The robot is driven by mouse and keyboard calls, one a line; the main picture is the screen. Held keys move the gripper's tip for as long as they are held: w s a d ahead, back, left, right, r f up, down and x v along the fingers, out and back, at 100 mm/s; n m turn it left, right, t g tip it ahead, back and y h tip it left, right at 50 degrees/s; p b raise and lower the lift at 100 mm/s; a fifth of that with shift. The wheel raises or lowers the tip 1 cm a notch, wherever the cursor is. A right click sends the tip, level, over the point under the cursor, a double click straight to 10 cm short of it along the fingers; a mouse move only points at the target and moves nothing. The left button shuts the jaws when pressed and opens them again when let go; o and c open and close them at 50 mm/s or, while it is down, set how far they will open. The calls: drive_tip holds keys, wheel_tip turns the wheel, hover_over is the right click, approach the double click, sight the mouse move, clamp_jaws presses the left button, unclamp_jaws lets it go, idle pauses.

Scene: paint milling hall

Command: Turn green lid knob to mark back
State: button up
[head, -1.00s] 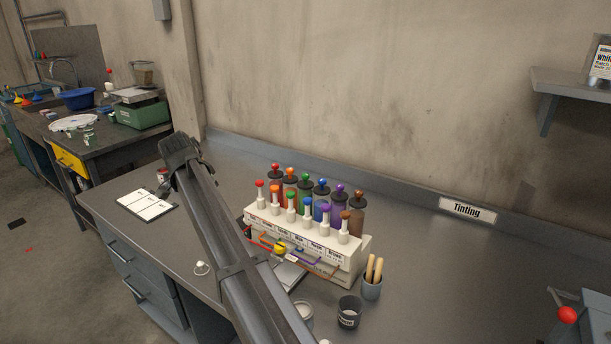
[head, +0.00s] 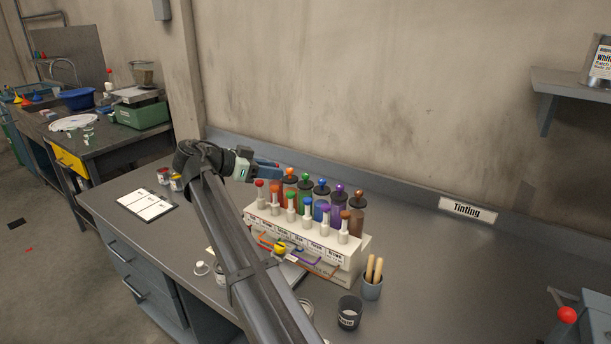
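A tinting rack (head: 330,258) on the grey bench holds a back row of coloured canisters with lid knobs and a front row of coloured pumps. The green lid knob (head: 305,176) tops the green canister in the back row. A green-topped pump (head: 291,196) stands in front of it. My gripper (head: 275,170) reaches from the left, above the rack's left end, its fingers pointing right toward the back row. It appears apart from the green knob and hides the red lid knob. Its finger gap and any mark on the green lid are too small to make out.
Orange (head: 290,172), blue (head: 322,182), purple and brown lid knobs stand close by in the same row. A cup with wooden sticks (head: 372,284) and a dark cup (head: 349,313) stand right of the rack. The bench's right part is clear.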

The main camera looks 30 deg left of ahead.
sight(304, 174)
drive_tip(key=x, duration=1.1)
drive_tip(key=shift+w+d+f, duration=0.1)
drive_tip(key=shift+w+f, duration=0.15)
clamp_jaws()
